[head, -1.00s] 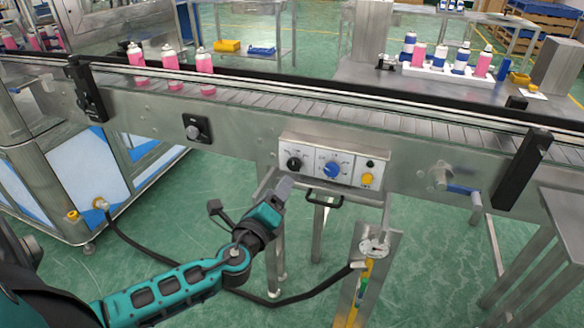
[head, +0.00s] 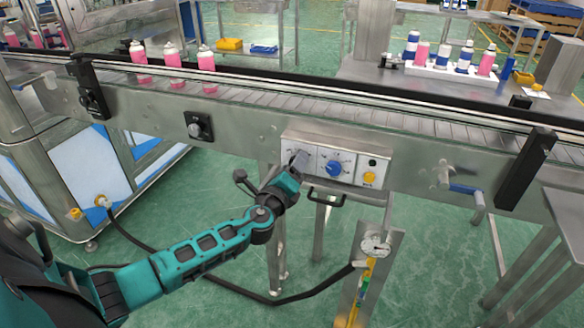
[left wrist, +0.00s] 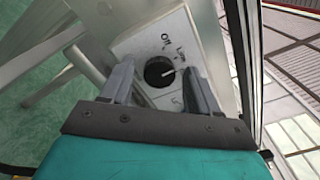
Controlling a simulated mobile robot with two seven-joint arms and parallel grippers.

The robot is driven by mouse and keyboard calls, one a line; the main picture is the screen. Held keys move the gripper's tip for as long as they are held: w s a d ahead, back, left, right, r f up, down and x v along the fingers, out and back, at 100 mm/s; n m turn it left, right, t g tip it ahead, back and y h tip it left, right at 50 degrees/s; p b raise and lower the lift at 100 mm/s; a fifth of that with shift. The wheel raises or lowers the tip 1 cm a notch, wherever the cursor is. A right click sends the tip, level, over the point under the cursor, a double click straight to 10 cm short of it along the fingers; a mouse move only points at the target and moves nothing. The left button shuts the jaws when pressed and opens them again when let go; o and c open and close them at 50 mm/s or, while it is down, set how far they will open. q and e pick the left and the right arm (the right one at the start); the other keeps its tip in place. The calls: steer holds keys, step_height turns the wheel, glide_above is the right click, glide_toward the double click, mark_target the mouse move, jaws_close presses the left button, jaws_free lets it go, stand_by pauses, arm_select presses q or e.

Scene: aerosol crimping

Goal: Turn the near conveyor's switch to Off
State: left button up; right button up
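The near conveyor (head: 400,141) carries a white control panel on its side (head: 350,148). In the left wrist view, a black rotary switch (left wrist: 159,71) on the panel has "Off" and other lettering around it, and its white pointer line points to the right. My left gripper (head: 299,160) is in front of this switch, which it hides in the head view. In the left wrist view the left gripper (left wrist: 158,85) is open, with one finger on each side of the knob; contact cannot be told. My right gripper is not in view.
A blue knob (head: 333,168) and a yellow button (head: 369,178) sit on the same panel, right of the switch. A black handle (head: 326,198) hangs below it. Another black knob (head: 197,131) is further left. Pink cans (head: 173,62) stand on the belt.

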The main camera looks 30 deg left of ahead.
arm_select(q)
steer(key=c, duration=1)
steer(key=shift+o, duration=0.2)
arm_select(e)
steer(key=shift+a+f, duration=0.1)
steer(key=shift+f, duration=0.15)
arm_select(q)
steer(key=shift+f+n+b, duration=0.1)
steer(key=shift+n+b, duration=0.3)
steer(key=shift+b, duration=0.05)
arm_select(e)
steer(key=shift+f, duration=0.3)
arm_select(q)
steer(key=shift+n+b, duration=1.9)
steer(key=shift+n, duration=2.6)
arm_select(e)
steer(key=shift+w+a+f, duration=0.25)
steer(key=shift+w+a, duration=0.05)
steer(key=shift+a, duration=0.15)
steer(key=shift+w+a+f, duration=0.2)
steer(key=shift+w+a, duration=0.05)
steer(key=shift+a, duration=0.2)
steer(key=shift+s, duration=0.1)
arm_select(q)
steer(key=o, duration=1)
